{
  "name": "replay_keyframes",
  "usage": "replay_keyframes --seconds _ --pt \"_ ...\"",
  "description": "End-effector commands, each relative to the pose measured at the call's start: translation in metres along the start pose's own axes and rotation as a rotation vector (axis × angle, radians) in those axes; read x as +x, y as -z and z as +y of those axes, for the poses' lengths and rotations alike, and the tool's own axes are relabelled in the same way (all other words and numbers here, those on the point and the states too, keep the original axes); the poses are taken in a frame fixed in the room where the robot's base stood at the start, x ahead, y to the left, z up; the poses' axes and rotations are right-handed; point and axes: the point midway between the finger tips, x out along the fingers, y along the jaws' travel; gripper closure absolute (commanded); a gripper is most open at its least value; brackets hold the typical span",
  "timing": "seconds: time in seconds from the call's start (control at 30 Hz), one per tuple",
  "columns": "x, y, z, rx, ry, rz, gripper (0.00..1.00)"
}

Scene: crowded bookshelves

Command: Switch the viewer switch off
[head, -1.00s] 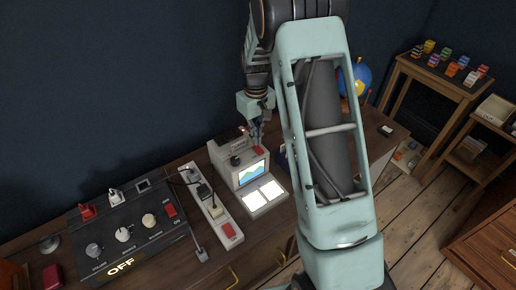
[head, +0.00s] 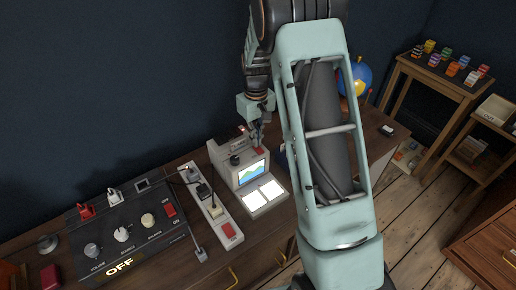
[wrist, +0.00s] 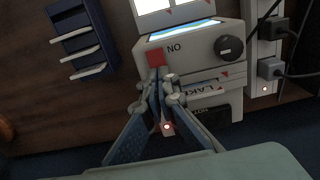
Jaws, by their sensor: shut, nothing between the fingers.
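The viewer (head: 226,163) is a pale grey box with a lit picture screen (head: 252,171) and a glowing white panel in front. Its red switch (head: 259,150) is on top, beside an ON label, and also shows in the wrist view (wrist: 156,58). My gripper (head: 255,138) is over the top of the viewer. In the wrist view my gripper (wrist: 166,77) is shut and empty, its tips right at the edge of the red switch. I cannot tell if they touch it. A small light (wrist: 167,127) glows behind the fingers.
A black knob (wrist: 230,47) is on the viewer beside the switch. A power strip (head: 221,222) with plugs and a black control panel (head: 130,240) marked OFF lie to the left. A blue slotted rack (wrist: 80,40) is near the viewer.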

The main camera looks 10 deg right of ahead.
Motion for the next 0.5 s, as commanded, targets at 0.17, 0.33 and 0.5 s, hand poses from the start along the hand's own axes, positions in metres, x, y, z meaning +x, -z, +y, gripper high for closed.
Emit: replay_keyframes --seconds 0.17,0.33,0.5 --pt "0.0035 -0.0002 0.0000 0.000 0.000 0.000 1.00" --pt "0.0061 -0.0002 0.0000 0.000 0.000 0.000 1.00" --pt "0.0087 -0.0002 0.0000 0.000 0.000 0.000 1.00"
